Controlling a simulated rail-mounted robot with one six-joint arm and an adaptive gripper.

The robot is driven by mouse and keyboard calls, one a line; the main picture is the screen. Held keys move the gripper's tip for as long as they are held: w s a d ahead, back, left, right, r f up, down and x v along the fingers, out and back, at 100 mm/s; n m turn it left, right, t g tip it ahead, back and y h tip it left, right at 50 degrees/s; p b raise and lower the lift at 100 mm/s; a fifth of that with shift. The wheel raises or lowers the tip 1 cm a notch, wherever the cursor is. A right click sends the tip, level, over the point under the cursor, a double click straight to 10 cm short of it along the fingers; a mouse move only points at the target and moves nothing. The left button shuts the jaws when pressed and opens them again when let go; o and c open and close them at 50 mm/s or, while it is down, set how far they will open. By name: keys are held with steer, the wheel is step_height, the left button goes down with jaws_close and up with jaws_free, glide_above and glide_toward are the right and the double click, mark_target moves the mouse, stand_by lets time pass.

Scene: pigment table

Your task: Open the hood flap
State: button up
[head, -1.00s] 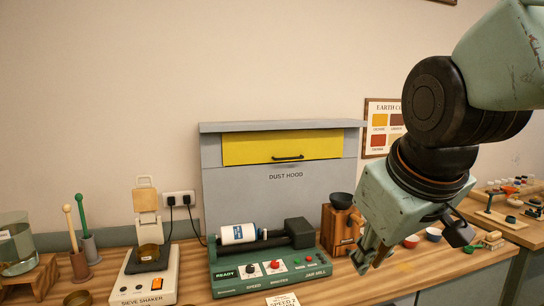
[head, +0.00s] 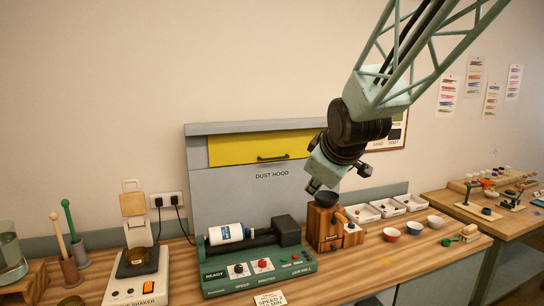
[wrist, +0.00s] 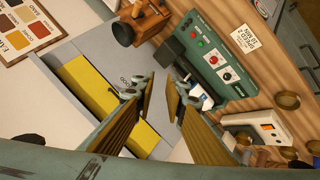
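The hood flap (head: 240,149) is a yellow panel with a dark bar handle (head: 272,158), set in the upper front of the grey dust hood (head: 235,198). The flap hangs shut. It also shows in the wrist view as a yellow strip (wrist: 89,84), partly hidden by my fingers. My gripper (head: 312,188) is right of the flap's handle and lower than it, above the wooden grinder. In the wrist view my gripper (wrist: 163,108) has its fingers spread with a gap between them and nothing held.
A green jar mill (head: 258,262) stands in front of the hood. A wooden grinder (head: 328,228) with a dark bowl is right of it. White trays (head: 383,208) and small bowls (head: 390,234) stand farther right. A sieve shaker (head: 135,285) is at left.

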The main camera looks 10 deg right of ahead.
steer(key=w+a+f+n+t+y+p, duration=0.1)
steer(key=w+n+t+p, duration=0.1)
steer(key=w, duration=0.9)
steer(key=w+f+n+t+y+p, duration=0.1)
steer(key=w+n+p, duration=0.4)
steer(key=w, duration=0.7)
steer(key=w+a+f+n+t+y+p, duration=0.1)
steer(key=w+n+p, duration=0.3)
steer(key=w, duration=0.7)
steer(key=shift+w+a+t+y+p, duration=0.2)
steer(key=shift+a+t+y+p, duration=0.1)
steer(key=shift+t+p, duration=0.6)
steer(key=shift+f, duration=0.1)
steer(key=shift+w, duration=0.1)
steer(key=p, duration=0.3)
glide_toward(274, 147)
steer(key=shift+w+a+f, duration=0.55)
steer(key=shift+w+f, duration=0.4)
steer(key=shift+f, duration=0.15)
steer(key=shift+w+a+f, duration=0.55)
steer(key=shift+w+f, duration=0.45)
steer(key=shift+f, duration=0.1)
steer(key=shift+w+a+f, duration=0.55)
steer(key=shift+w+f, duration=0.4)
steer(key=shift+f, duration=0.15)
jaws_close()
